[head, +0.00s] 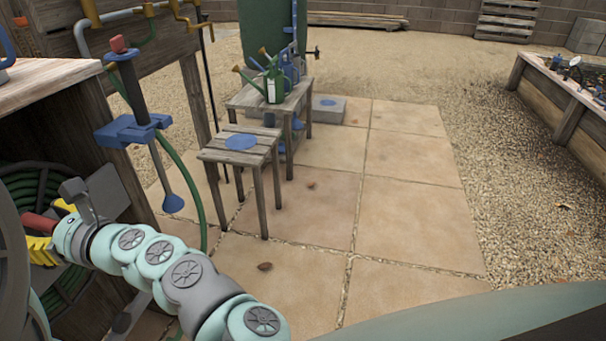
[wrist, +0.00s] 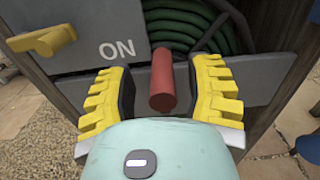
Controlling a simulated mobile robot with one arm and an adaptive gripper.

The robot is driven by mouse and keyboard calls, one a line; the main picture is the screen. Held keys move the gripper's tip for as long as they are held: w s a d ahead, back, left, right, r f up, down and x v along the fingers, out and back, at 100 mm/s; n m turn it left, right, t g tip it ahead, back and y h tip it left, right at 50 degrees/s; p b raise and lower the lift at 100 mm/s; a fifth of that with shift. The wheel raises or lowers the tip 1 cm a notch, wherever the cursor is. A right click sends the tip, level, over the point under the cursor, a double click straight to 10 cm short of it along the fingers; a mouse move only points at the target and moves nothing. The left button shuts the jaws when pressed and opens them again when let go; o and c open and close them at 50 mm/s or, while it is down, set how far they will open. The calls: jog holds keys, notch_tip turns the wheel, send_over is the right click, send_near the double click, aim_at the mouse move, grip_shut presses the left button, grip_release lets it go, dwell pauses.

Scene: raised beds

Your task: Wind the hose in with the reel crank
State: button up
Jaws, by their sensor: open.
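The reel's crank handle is a red cylinder (wrist: 162,82) on a grey bar. In the wrist view it stands between the two yellow-padded fingers of my gripper (wrist: 160,97). The gripper is open, with a gap on both sides of the handle. The head view shows the red handle (head: 40,223) at the left, beside my gripper's yellow fingers (head: 42,250). Green hose (wrist: 190,27) lies in coils behind the crank bar. Part of the hose (head: 187,185) also runs down from the tap side to the paving.
A yellow lever (wrist: 45,40) sits beside an "ON" label in the wrist view. A blue holder with a nozzle (head: 132,128) hangs near the bench. A wooden stool (head: 240,150) and a table with watering cans stand beyond.

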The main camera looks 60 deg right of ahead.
jog(key=shift+s+d, duration=0.4)
jog(key=shift+s, duration=0.1)
jog(key=v, duration=1.1)
jog(key=shift+a, duration=0.15)
